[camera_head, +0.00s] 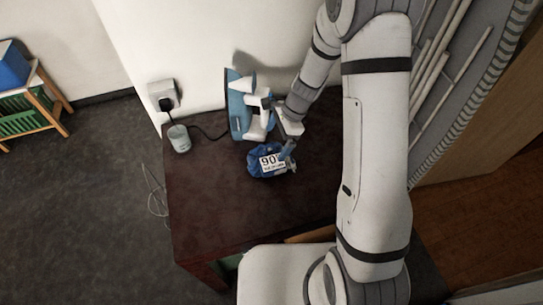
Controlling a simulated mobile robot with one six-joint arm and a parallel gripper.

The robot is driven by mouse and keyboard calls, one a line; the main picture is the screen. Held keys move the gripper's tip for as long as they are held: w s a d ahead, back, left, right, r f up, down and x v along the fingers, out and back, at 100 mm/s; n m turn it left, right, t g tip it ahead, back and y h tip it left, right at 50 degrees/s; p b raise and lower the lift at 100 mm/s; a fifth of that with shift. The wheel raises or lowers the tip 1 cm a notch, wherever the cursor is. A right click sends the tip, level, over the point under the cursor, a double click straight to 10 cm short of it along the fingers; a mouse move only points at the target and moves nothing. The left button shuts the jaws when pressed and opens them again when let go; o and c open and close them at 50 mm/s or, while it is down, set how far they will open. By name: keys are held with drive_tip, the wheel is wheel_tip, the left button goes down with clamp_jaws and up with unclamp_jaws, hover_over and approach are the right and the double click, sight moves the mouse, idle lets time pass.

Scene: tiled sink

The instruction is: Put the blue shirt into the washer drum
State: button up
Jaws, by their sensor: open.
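The blue shirt (267,163) lies bunched up on the dark brown table. A white patch with "90" on it faces up. My gripper (287,154) is open at the shirt's right side, pointing down from the arm. Its fingers overlap the shirt's edge in the picture, and I cannot tell whether they touch it. The far finger is partly hidden. I cannot make out a washer drum in this view.
A blue-and-white appliance (238,105) stands just behind the shirt, close to my gripper. The table's (215,205) front left is bare.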

sight(268, 154)
drive_tip(key=x, duration=0.6)
drive_tip(key=shift+f, duration=0.2)
drive_tip(key=shift+w+r, duration=0.1)
drive_tip(key=shift+r, duration=0.05)
drive_tip(key=c, duration=1)
